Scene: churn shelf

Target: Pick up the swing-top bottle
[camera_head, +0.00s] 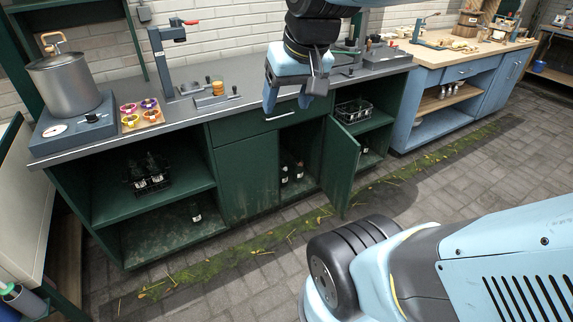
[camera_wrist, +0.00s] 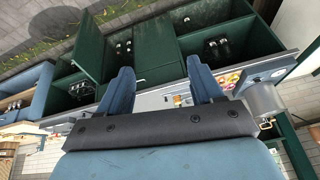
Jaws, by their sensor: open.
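Several small dark bottles show in the green cabinet; they are too small to tell which is the swing-top bottle. One bottle (camera_head: 195,212) stands on the lower left shelf. Two more, a left one (camera_head: 284,175) and a right one (camera_head: 299,171), stand in the middle compartment behind an open door. Another bottle (camera_head: 365,146) is low in the right bay, partly hidden. My gripper (camera_head: 291,98) is open and empty, up in front of the counter and well above the bottles. In the wrist view my gripper (camera_wrist: 161,82) shows both fingers apart, with nothing between them.
The green door (camera_head: 340,168) stands open into the aisle. A black bottle crate (camera_head: 148,180) sits on the upper left shelf, another crate (camera_head: 353,111) on the right. The grey countertop (camera_head: 250,82) holds a pot (camera_head: 66,84) and tools. The paved floor ahead is clear.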

